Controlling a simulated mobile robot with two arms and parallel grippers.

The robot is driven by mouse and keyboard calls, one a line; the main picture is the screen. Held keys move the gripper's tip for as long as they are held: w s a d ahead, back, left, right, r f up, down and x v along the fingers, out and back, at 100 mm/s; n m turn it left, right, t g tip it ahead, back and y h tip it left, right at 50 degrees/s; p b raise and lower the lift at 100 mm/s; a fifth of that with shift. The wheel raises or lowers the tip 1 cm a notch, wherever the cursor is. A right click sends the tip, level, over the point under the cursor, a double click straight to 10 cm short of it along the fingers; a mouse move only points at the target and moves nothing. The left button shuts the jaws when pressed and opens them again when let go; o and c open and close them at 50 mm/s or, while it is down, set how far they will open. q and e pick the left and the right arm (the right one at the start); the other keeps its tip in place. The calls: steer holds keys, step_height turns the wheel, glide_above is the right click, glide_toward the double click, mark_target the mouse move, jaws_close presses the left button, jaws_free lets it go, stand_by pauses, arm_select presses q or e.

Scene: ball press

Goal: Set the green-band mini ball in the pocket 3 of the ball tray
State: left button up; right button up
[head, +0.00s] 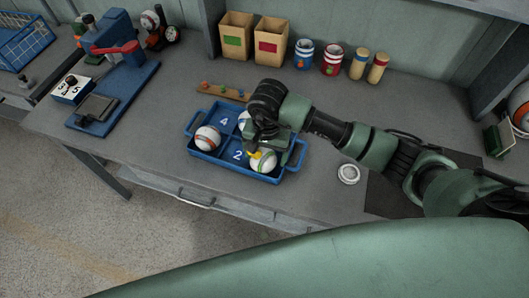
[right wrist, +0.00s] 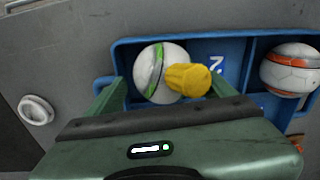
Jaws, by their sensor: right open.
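The blue ball tray (head: 225,172) stands on the bench, with the numbers 4 and 2 showing on bare pockets. The white green-band mini ball (head: 263,162) sits in the front right pocket, right of the 2; its number is hidden. It also shows in the right wrist view (right wrist: 150,75). My right gripper (head: 259,150) is over this ball, open, with its fingers (right wrist: 168,92) apart at either side of it. A yellow ribbed piece (right wrist: 188,79) overlaps the ball's edge in that view; I cannot tell whether they touch. My left gripper is out of view.
An orange-band ball (head: 207,138) sits in the tray's front left pocket. Another ball (head: 243,118) behind is partly hidden by my arm. A peg strip (head: 222,92) and a white disc (head: 348,173) lie nearby. A blue press (head: 125,75) stands left.

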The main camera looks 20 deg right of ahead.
mark_target(269, 152)
steer(key=r+b, duration=0.1)
steer(key=d+r+b, duration=0.1)
steer(key=r, duration=0.1)
steer(key=shift+r, duration=0.3)
steer(key=r, duration=0.4)
steer(key=r+b, duration=0.1)
steer(key=r, duration=0.1)
steer(key=shift+s+a+r, duration=0.25)
steer(key=shift+s, duration=0.05)
steer(key=shift+r, duration=0.55)
